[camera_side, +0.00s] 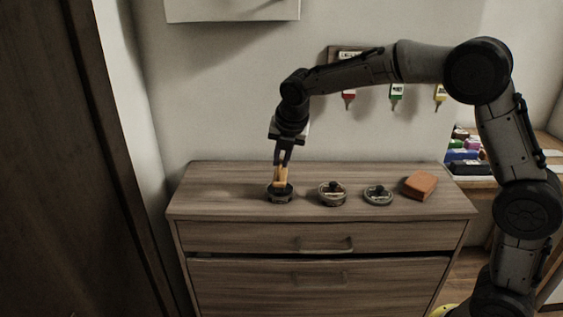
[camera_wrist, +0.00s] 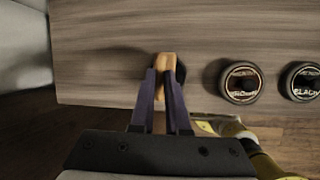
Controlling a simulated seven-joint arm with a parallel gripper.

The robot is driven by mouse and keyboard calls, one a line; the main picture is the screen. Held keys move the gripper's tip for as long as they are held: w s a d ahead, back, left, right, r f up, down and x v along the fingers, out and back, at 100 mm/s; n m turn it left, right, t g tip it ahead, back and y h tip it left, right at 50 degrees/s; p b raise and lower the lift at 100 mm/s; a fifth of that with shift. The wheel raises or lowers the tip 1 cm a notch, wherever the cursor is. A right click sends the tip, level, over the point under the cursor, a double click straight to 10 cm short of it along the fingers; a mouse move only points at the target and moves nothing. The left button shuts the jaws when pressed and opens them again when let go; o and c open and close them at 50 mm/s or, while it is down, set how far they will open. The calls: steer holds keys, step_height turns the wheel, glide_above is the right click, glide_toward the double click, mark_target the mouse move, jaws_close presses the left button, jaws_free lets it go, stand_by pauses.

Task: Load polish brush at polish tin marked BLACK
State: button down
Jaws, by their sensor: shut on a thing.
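My gripper (camera_side: 283,163) is shut on the light wooden handle of the polish brush (camera_side: 281,177), near the left of the dresser top. The handle also shows between the fingers in the wrist view (camera_wrist: 166,63). The tin marked BLACK (camera_wrist: 304,82) is at the right edge of the wrist view, apart from the brush; it is the rightmost tin (camera_side: 378,196) in the side view. The middle tin (camera_side: 332,195) has a label that seems to read BROWN.
An orange-brown block (camera_side: 420,186) lies right of the tins on the dresser (camera_side: 225,206). The left and back of the dresser top are clear. A side table with coloured items (camera_side: 463,155) stands at right.

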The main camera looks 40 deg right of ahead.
steer(key=shift+r, duration=2.9)
